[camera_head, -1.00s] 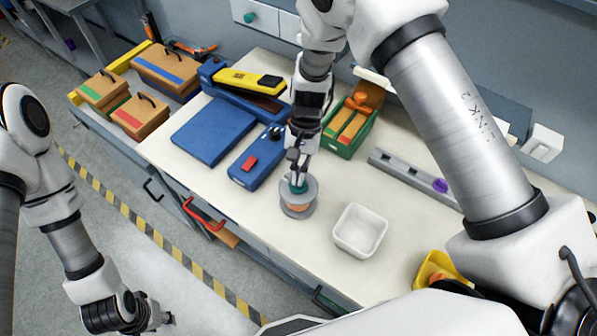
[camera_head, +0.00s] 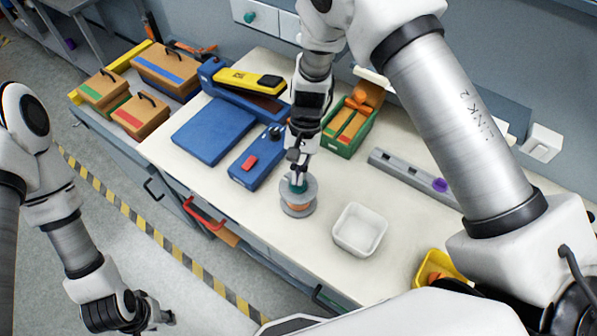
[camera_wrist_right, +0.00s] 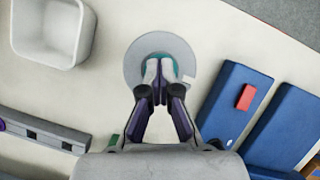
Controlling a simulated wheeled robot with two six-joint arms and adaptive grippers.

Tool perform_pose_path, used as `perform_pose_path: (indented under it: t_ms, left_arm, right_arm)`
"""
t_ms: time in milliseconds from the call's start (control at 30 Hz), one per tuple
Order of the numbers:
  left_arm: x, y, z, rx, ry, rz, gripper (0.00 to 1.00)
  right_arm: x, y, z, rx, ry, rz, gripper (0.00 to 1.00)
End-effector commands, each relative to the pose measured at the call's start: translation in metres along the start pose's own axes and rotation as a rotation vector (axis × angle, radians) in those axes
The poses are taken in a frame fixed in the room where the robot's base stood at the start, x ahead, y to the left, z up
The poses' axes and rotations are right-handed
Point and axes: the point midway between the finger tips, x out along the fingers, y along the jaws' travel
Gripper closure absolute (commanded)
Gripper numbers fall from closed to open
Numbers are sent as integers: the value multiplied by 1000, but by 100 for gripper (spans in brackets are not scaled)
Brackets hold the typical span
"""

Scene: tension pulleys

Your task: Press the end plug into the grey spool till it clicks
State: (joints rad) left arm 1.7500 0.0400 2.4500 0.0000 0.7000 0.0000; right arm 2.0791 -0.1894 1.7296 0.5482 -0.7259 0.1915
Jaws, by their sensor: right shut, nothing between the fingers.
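The grey spool (camera_head: 297,209) stands upright on the workbench, with a band of orange between its flanges. Its top flange also shows in the right wrist view (camera_wrist_right: 134,69). The teal end plug (camera_head: 297,188) is at the centre of the spool's top; a teal rim of it shows around my fingertips in the right wrist view (camera_wrist_right: 173,60). My right gripper (camera_head: 298,180) points down with its fingers shut together, over the plug and seemingly touching it. I cannot tell how deep the plug sits. My left gripper (camera_head: 160,312) hangs off the bench at the lower left, its fingers too small to judge.
A white bin (camera_head: 360,230) stands right of the spool. A blue case with a red block (camera_head: 250,162) and a flat blue panel (camera_head: 213,131) lie to the left. Behind are a green box (camera_head: 343,142) and a grey rail (camera_head: 400,170). A yellow bin (camera_head: 432,264) is at front right.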

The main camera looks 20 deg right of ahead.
Motion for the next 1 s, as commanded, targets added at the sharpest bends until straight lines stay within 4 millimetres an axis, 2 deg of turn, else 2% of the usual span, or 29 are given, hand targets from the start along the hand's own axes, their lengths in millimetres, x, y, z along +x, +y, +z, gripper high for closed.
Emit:
perform_pose_path:
  t_ms: [500, 733, 1000]
  left_arm:
    - [-43, 0, 0, 0, 0, 0, 65]
    - [-40, 0, 0, 0, 0, 0, 65]
    - [-40, 0, 0, 0, 0, 0, 65]
  right_arm:
    - [-47, -1, 20, 0, -1, 1, 100]
    - [-62, -1, 26, -1, 0, 1, 100]
    - [-64, -1, 27, 0, -1, 1, 100]
